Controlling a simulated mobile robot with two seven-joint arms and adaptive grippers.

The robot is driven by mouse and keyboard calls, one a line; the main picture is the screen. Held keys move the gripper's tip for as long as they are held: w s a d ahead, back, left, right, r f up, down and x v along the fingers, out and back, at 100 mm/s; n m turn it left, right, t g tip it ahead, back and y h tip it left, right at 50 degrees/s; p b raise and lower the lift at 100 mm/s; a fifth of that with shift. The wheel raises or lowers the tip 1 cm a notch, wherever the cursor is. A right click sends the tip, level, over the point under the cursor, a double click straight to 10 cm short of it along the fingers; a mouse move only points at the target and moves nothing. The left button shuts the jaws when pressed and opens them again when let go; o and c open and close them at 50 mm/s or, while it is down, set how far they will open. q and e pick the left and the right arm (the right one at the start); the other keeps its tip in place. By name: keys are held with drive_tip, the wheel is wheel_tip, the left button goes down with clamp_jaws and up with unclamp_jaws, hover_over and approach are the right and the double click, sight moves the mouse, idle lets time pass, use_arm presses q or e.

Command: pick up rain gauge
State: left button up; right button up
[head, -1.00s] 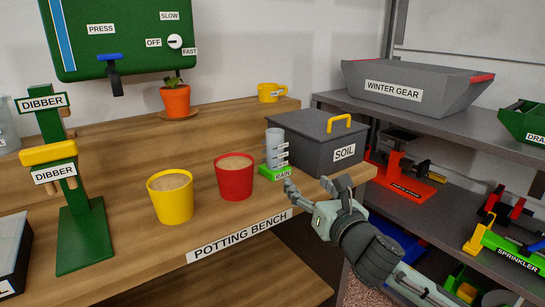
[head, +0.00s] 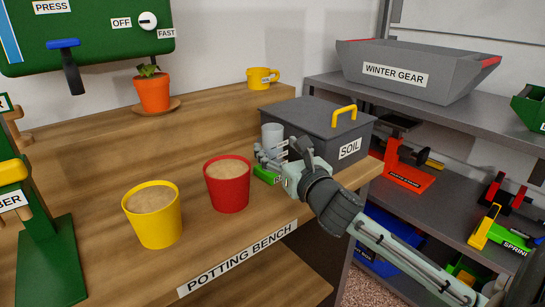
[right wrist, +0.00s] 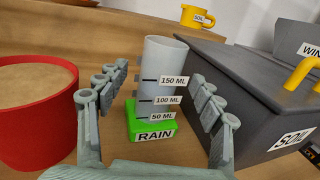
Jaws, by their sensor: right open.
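The rain gauge (head: 272,134) is a pale grey cylinder on a green base labelled RAIN, standing upright on the potting bench (head: 100,195). In the head view my right gripper (head: 281,152) is in front of it and hides much of it. In the right wrist view the rain gauge (right wrist: 163,80) stands ahead, with the open fingers of my right gripper (right wrist: 158,95) to either side. Its 50, 100 and 150 ML marks face the camera. The gripper holds nothing. My left gripper is not in view.
A red pot (head: 228,187) stands close on the left of the gauge, and a grey SOIL bin (head: 305,120) close on its right. A yellow pot (head: 153,216) is farther left. A plant pot (head: 153,94) and yellow cup (head: 262,77) stand behind.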

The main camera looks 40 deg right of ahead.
sight(277, 147)
drive_tip(key=w, duration=0.3)
drive_tip(key=shift+w+d, duration=0.15)
drive_tip(key=shift+d, duration=0.2)
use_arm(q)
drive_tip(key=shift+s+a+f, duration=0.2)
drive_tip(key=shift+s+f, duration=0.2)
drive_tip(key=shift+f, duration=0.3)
use_arm(e)
drive_tip(key=shift+c, duration=0.5)
